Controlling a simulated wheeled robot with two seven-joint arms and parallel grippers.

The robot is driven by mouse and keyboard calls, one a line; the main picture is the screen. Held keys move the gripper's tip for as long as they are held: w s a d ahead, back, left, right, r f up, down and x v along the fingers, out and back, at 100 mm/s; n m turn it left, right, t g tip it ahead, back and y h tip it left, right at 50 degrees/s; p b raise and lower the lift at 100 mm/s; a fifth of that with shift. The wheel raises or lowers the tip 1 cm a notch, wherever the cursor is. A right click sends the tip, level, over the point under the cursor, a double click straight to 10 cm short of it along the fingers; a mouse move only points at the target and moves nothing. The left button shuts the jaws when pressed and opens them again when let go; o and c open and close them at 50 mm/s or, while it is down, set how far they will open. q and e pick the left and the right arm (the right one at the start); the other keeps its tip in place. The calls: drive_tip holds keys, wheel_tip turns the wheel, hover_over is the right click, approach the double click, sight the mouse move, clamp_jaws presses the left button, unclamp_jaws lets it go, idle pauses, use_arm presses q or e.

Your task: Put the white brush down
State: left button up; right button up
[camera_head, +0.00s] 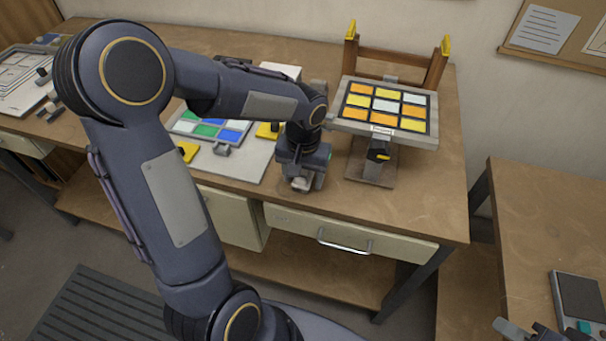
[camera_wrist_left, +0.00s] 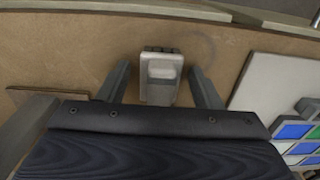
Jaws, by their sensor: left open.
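My left gripper (camera_head: 302,180) is over the front part of the wooden table, left of the tilted panel stand. In the left wrist view its two fingers (camera_wrist_left: 160,88) are apart. The white brush (camera_wrist_left: 160,78), a pale block-like piece with a ridged end, is between the fingers, with a gap on each side. In the head view a small pale part of the brush (camera_head: 301,184) shows at the gripper's tip. The rest of it is hidden by the gripper. Part of what looks like my right gripper (camera_head: 520,328) shows at the lower right edge; its jaws are unclear.
A stand holds a tilted panel (camera_head: 383,108) of yellow, orange and white squares just right of the gripper. A white board with a green and blue colour grid (camera_head: 215,128) lies to the left. The table's front edge is close to the brush.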

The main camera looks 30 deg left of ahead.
sight(303, 173)
use_arm(q)
wheel_tip(303, 173, up, 12)
drive_tip(key=s+d+f+t+h, duration=0.1)
drive_tip(key=s+d+t+h, duration=0.1)
drive_tip(key=s, duration=0.6)
drive_tip(key=s+d+f+m+t+h, duration=0.1)
drive_tip(key=s+d+t, duration=0.1)
drive_tip(key=s, duration=0.6)
drive_tip(key=shift+s+t+h+p, duration=0.3)
drive_tip(key=shift+s+t+h, duration=0.1)
drive_tip(key=shift+t, duration=0.4)
